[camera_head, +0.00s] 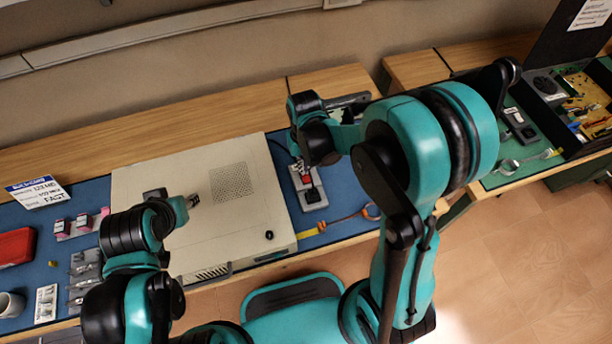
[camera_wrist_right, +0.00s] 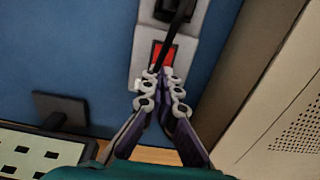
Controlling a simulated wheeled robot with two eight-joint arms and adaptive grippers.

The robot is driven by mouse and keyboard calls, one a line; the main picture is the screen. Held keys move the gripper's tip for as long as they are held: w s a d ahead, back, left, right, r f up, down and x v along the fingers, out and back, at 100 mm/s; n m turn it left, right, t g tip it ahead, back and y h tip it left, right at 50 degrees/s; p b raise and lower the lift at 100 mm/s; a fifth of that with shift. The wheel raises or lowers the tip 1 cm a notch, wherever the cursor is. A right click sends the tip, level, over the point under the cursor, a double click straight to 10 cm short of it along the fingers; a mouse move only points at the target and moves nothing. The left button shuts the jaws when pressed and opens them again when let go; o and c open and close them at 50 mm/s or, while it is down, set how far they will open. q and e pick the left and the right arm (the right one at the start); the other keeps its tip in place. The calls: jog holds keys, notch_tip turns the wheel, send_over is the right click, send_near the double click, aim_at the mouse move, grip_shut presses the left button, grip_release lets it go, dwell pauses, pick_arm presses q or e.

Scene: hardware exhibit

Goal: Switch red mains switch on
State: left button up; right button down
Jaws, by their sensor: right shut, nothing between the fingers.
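The red mains switch (camera_head: 307,179) sits on a grey power strip (camera_head: 319,206) on the blue mat, right of the beige case. In the right wrist view the red switch (camera_wrist_right: 160,57) shows just beyond the fingertips, on the grey strip (camera_wrist_right: 189,53). My right gripper (camera_wrist_right: 162,74) is shut and empty, its tips at the switch's near edge and partly over it. I cannot tell whether they touch it. In the head view my right wrist hides most of its fingers. My left gripper (camera_head: 192,200) is over the beige case, too small to read its opening.
A black plug (camera_wrist_right: 172,8) with a dark cable stands on the strip beyond the switch. The large beige case (camera_head: 140,180) is close by. Orange-handled pliers (camera_head: 345,218) lie near the mat's front edge. A second bench with a green mat (camera_head: 530,150) stands at right.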

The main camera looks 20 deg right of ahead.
jog(key=shift+f+b, duration=0.35)
jog(key=shift+f, duration=0.1)
notch_tip(320, 180, up, 7)
jog(key=p, duration=0.5)
dwell(0.5)
dwell(0.4)
